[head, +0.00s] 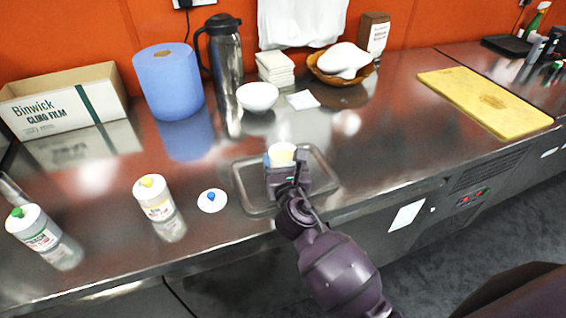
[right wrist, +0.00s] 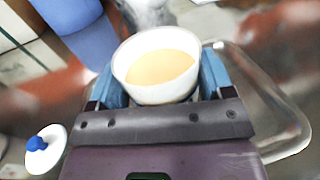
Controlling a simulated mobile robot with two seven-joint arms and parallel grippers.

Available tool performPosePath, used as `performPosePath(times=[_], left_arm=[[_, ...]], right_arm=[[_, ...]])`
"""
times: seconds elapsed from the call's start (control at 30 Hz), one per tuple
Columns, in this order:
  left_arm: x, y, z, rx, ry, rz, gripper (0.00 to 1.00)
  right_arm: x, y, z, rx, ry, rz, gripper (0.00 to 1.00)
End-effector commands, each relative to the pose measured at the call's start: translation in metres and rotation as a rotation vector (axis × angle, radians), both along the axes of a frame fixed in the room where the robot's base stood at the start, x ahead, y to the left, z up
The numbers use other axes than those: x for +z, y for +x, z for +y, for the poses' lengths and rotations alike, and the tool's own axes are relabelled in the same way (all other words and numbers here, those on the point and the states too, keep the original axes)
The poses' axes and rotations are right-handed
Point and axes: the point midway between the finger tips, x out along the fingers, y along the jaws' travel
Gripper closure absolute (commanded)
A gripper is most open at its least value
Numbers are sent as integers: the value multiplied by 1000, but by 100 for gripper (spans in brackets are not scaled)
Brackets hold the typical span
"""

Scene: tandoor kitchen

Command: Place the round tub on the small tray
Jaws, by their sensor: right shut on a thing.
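The round tub (head: 282,154) is white with pale beige contents and looks upright. In the right wrist view the tub (right wrist: 158,68) sits between the blue fingers of my right gripper (head: 284,160), which is shut on it. The small tray (head: 240,190) is a shallow metal tray near the counter's front edge. The tub and gripper are over the tray and hide part of it. I cannot tell whether the tub touches the tray floor. The tray's rim also shows at the right of the right wrist view (right wrist: 302,118). My left gripper is not in view.
A white lid with a blue knob (head: 212,201) lies left of the tray. Two bottles (head: 154,198) (head: 38,229) stand farther left. Behind are a blue roll (head: 169,82), a flask (head: 224,55) and a white bowl (head: 257,97). The counter right of the tray is clear up to a yellow board (head: 485,102).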

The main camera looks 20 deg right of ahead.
Motion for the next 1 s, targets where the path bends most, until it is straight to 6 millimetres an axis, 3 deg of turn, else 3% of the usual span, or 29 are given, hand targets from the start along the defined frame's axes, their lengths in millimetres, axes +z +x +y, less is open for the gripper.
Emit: performPosePath(times=[0.3,0.33,0.5,0.83,1.0], left_arm=[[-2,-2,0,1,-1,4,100],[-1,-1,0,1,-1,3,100],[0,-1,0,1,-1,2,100],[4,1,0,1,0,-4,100],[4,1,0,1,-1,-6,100]], right_arm=[[-1,0,0,0,0,-2,63],[-1,0,0,0,0,-1,23],[-1,0,0,0,0,-1,0],[4,0,0,-1,1,-3,0],[2,-20,3,-1,1,1,0]])
